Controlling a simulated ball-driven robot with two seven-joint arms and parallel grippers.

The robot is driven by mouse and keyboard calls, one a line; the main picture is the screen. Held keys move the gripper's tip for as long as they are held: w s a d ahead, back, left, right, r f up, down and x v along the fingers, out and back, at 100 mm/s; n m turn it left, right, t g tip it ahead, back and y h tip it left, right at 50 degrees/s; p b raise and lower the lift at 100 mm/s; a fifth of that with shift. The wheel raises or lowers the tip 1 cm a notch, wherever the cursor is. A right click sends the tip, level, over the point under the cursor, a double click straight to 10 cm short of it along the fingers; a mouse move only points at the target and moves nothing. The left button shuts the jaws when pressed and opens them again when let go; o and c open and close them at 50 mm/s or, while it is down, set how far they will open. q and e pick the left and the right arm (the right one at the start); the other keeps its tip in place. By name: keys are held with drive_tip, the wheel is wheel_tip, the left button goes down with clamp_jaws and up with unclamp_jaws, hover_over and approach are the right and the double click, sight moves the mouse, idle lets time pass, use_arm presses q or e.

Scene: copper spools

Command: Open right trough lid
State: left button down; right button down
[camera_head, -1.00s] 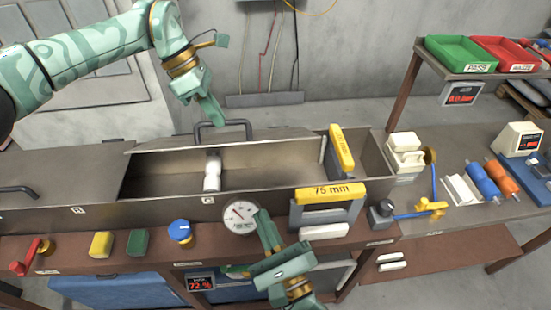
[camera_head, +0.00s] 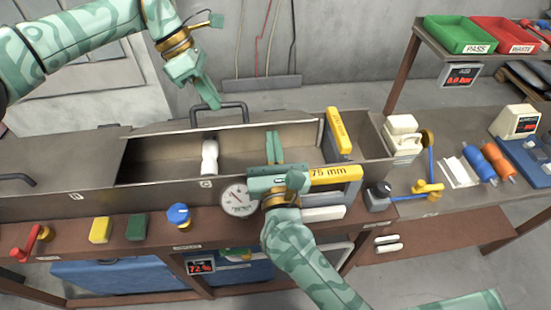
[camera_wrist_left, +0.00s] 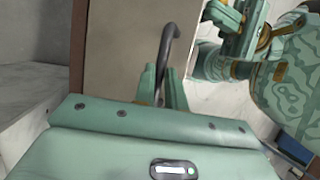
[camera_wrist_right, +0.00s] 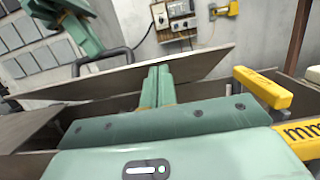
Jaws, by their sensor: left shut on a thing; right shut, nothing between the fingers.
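The trough (camera_head: 135,172) is a long grey metal box, open in its right part. The right trough lid (camera_head: 185,138) is raised and tilted along the back edge, with a dark bar handle (camera_head: 235,104). My left gripper (camera_head: 212,103) is shut on that handle; in the left wrist view its fingers (camera_wrist_left: 160,88) stand around the handle (camera_wrist_left: 171,40). My right gripper (camera_head: 273,143) is shut and empty over the right part of the trough opening. In the right wrist view its fingertips (camera_wrist_right: 157,72) overlap the tilted lid (camera_wrist_right: 110,82); I cannot tell whether they touch.
A white cylinder (camera_head: 209,157) stands in the trough. Yellow-topped gauge blocks (camera_head: 339,130), one marked 75 mm (camera_head: 336,174), sit at its right end. A dial (camera_head: 237,200), a blue knob (camera_head: 178,215) and a red valve (camera_head: 32,243) line the front ledge.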

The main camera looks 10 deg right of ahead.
use_arm(q)
drive_tip(key=shift+w+a+f, duration=0.25)
drive_tip(key=shift+a+f, duration=0.05)
drive_tip(key=shift+f, duration=0.15)
use_arm(e)
drive_tip(key=shift+w, duration=0.15)
drive_tip(key=shift+w+r, duration=0.3)
drive_tip(key=shift+r, duration=0.25)
use_arm(q)
drive_tip(key=c, duration=1.9)
unclamp_jaws()
drive_tip(key=o, duration=0.4)
drive_tip(key=shift+w+d+f, duration=0.1)
drive_tip(key=shift+w+d, duration=0.05)
drive_tip(key=shift+w, duration=0.05)
drive_tip(key=shift+o, duration=0.2)
drive_tip(key=shift+w+d, duration=0.1)
drive_tip(key=shift+w, duration=0.15)
use_arm(e)
drive_tip(key=shift+w+d+f, duration=0.1)
drive_tip(key=shift+w+f, duration=0.15)
drive_tip(key=shift+w, duration=0.2)
